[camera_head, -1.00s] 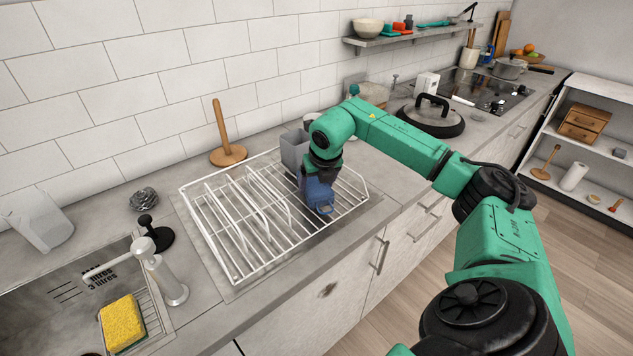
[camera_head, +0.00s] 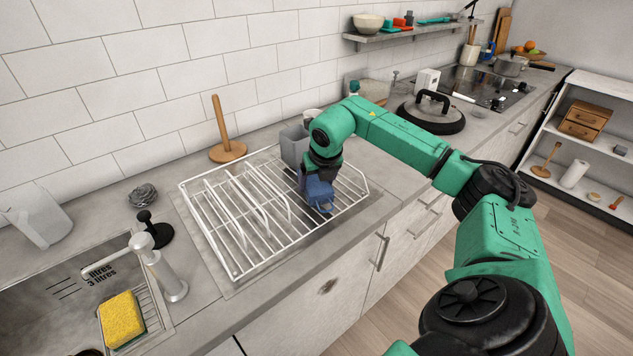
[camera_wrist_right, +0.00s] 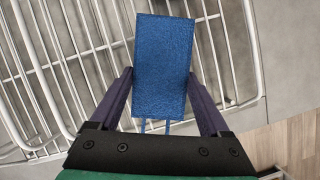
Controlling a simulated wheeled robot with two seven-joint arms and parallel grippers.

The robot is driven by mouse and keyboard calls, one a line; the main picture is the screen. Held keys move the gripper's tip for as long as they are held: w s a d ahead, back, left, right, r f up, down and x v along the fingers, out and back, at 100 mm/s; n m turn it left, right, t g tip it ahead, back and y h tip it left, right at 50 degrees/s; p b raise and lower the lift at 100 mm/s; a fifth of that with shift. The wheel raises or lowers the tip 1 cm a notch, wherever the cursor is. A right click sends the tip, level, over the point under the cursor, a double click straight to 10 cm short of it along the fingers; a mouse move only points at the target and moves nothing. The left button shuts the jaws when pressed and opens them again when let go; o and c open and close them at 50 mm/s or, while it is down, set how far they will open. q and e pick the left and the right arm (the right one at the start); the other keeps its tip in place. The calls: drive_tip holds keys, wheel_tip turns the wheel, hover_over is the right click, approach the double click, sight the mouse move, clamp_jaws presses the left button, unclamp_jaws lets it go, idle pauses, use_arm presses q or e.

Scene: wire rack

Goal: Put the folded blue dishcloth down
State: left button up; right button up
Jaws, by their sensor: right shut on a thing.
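The folded blue dishcloth (camera_head: 320,195) is a small blue block at the right part of the white wire rack (camera_head: 225,262). My right gripper (camera_head: 312,184) points down over the rack and is shut on the dishcloth. In the right wrist view the dishcloth (camera_wrist_right: 160,60) sits between the two purple fingers of the gripper (camera_wrist_right: 160,78), with rack wires below it. I cannot tell whether the dishcloth touches the wires. My left gripper is not in view.
A grey container (camera_head: 294,146) stands at the rack's back, close to my gripper. A wooden holder (camera_head: 227,152) stands behind the rack. The sink with a yellow sponge (camera_head: 122,319) is at the left. The rack's left and middle hold only upright wire dividers.

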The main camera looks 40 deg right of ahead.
idle(0.6)
drive_tip(key=shift+f+b, duration=0.6)
drive_tip(key=shift+f, duration=0.05)
drive_tip(key=shift+r, duration=0.1)
drive_tip(key=o, duration=1)
drive_tip(key=p+v, duration=0.3)
drive_tip(key=v, duration=0.4)
drive_tip(key=shift+r+p, duration=0.2)
drive_tip(key=shift+p, duration=0.1)
drive_tip(key=shift+v, duration=0.8)
drive_tip(key=shift+s, duration=0.1)
